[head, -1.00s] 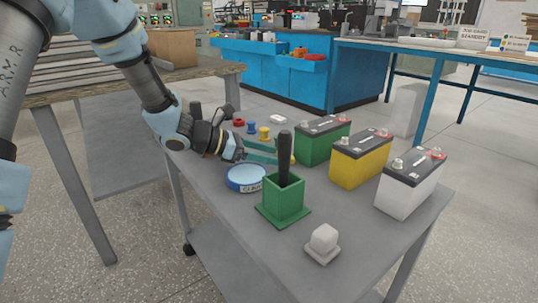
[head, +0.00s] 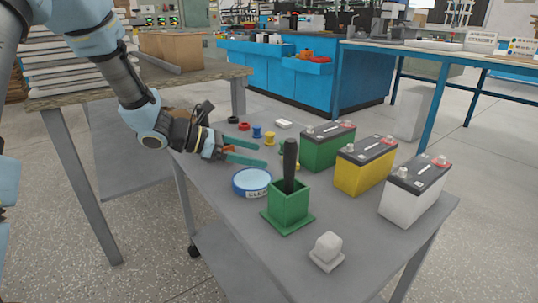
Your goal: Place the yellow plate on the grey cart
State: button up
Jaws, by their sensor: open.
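The grey cart (head: 225,262) fills the middle of the head view, its grey top carrying many items. No flat yellow plate can be made out for sure. A small yellow piece (head: 297,167) shows partly behind the green holder's black handle; its shape is mostly hidden. My gripper (head: 263,155) is low over the cart top, behind the blue-and-white tape roll. Its teal fingers are spread apart and point right, with nothing visible between them. The yellow piece lies to the right of the fingertips, apart from them.
A green holder (head: 288,208) with a black handle (head: 290,160) stands in front. Green (head: 326,148), yellow (head: 364,168) and white (head: 410,195) batteries line the right side. Small spools (head: 269,138) lie behind.

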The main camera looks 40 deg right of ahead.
jog(key=v, duration=0.5)
jog(key=shift+w+a+r+p, duration=0.15)
jog(key=shift+a+p, duration=0.1)
jog(key=shift+p, duration=0.15)
jog(key=a+f+m+t+y, duration=0.1)
jog(key=a+m+t+y, duration=0.2)
jog(key=a, duration=1.6)
jog(key=a+f+m+t+y, duration=0.2)
jog(key=a+m+y, duration=0.7)
jog(key=a, duration=1)
jog(key=w+m+t, duration=0.1)
jog(key=m+t, duration=0.1)
jog(key=shift+a+t, duration=0.15)
jog(key=shift+t, duration=0.15)
notch_tip(320, 180, up, 30)
jog(key=p, duration=2.9)
jog(key=shift+f+p, duration=0.25)
jog(key=shift+p, duration=0.1)
